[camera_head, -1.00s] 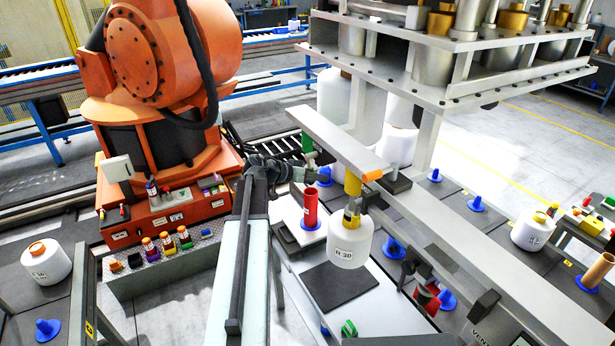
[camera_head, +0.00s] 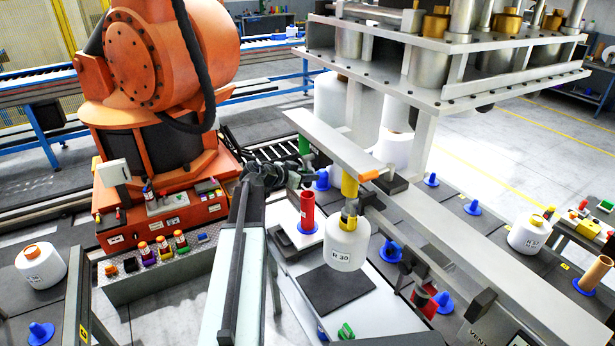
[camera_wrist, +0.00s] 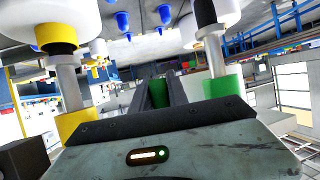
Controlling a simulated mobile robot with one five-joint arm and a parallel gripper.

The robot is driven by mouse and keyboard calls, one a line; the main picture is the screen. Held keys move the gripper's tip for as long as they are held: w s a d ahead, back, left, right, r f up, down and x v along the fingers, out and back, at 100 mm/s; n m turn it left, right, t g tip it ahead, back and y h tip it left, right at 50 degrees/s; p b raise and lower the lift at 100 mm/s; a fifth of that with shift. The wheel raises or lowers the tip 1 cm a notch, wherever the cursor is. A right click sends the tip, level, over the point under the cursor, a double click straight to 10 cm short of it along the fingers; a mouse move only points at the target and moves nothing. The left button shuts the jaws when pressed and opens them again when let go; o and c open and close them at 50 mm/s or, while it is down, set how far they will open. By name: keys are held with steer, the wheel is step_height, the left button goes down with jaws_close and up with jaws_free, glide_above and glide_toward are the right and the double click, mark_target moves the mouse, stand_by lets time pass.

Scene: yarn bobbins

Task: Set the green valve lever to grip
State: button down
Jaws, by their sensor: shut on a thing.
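My gripper (camera_wrist: 157,94) is shut on a small green piece (camera_wrist: 158,92), which looks like the green valve lever and shows between the two dark fingers in the wrist view. A green cylinder (camera_wrist: 222,88) on a metal rod stands just right of the fingers there. In the head view my gripper (camera_head: 309,176) is under the pale beam, just below the green cylinder (camera_head: 304,143). The lever's far end and any position marking are hidden or too small to read.
A yellow cylinder (camera_head: 350,184) hangs to the right, with a white bobbin (camera_head: 346,246) marked R 30 below it. A red tube (camera_head: 307,208) stands close below my gripper. The pale beam (camera_head: 340,146) runs overhead. An orange robot (camera_head: 160,120) stands left.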

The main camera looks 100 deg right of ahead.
steer(key=shift+d, duration=0.15)
steer(key=c, duration=1.5)
jaws_free()
steer(key=shift+s, duration=0.1)
steer(key=shift+o, duration=1)
steer(key=shift+s+d+f, duration=0.1)
steer(key=shift+s, duration=0.05)
steer(key=p+v, duration=0.3)
steer(key=v, duration=0.5)
